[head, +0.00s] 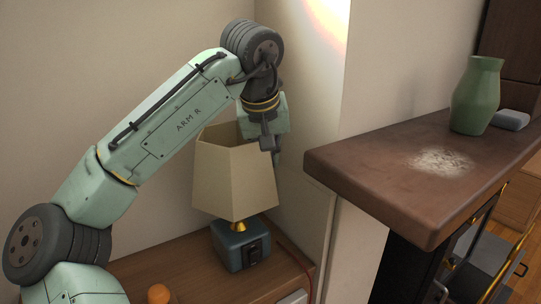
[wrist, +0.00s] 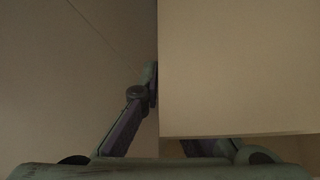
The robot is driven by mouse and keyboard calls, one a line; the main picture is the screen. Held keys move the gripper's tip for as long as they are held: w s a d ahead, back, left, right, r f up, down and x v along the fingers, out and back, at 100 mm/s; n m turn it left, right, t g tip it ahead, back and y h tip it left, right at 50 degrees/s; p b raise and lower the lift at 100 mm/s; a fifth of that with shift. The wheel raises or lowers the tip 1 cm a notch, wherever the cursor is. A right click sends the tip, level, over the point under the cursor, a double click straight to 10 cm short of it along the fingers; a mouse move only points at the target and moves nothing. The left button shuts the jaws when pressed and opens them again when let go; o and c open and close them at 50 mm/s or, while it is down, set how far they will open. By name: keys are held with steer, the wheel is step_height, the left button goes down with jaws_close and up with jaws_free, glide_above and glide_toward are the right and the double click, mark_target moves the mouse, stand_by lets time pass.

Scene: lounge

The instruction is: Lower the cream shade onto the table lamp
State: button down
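The cream shade (head: 234,180) is a tapered, flat-sided shade, open at the top. It sits upright over the table lamp (head: 236,249), which has a dark blue block base and a brass neck. The lamp's upper part is hidden inside the shade, so I cannot tell whether the shade rests on it. My gripper (head: 275,153) points down at the shade's right rim and appears shut on its wall. In the wrist view, the shade (wrist: 240,70) fills the right half. One finger (wrist: 132,115) meets its left edge from outside; the other finger's tip is hidden behind the shade.
The lamp stands on a wooden cabinet top (head: 175,265) in a wall corner. An orange knob-like object (head: 159,293) is at the front. To the right, a higher brown shelf (head: 350,170) carries a green vase (head: 476,97), a grey object (head: 511,119) and a pale powdery patch (head: 441,162).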

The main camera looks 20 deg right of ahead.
steer(key=c, duration=1.7)
jaws_free()
steer(key=shift+r, duration=0.1)
steer(key=v, duration=1.2)
